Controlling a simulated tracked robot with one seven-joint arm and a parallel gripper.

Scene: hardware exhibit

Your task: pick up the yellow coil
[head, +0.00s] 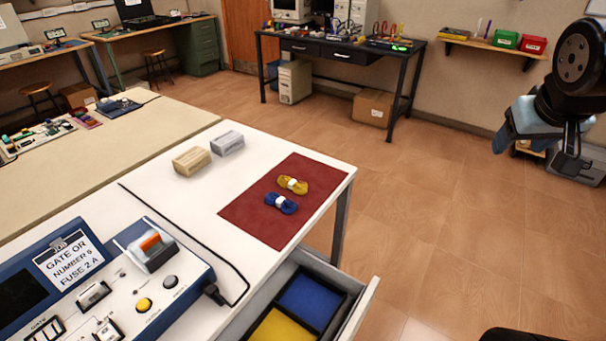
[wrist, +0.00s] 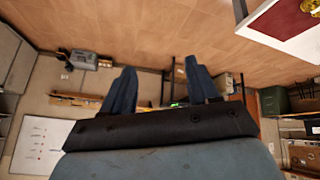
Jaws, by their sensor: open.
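The yellow coil (head: 299,187) lies on the red mat (head: 248,207) near the right end of the white table, with a pale band round its middle. A blue coil (head: 289,208) with a similar band lies just in front of it. My gripper (head: 505,138) is raised at the upper right of the head view, well away from the table. In the wrist view its two blue fingers (wrist: 160,78) stand apart with nothing between them. A yellow piece, apparently the yellow coil (wrist: 312,6), is cut by that view's top right corner.
An open drawer (head: 362,306) with blue and yellow compartments juts out below the mat. A tan block (head: 191,161) and a grey block (head: 227,143) stand behind the mat to the left. A control box (head: 160,285) with a cable fills the front left. Floor right of the table is clear.

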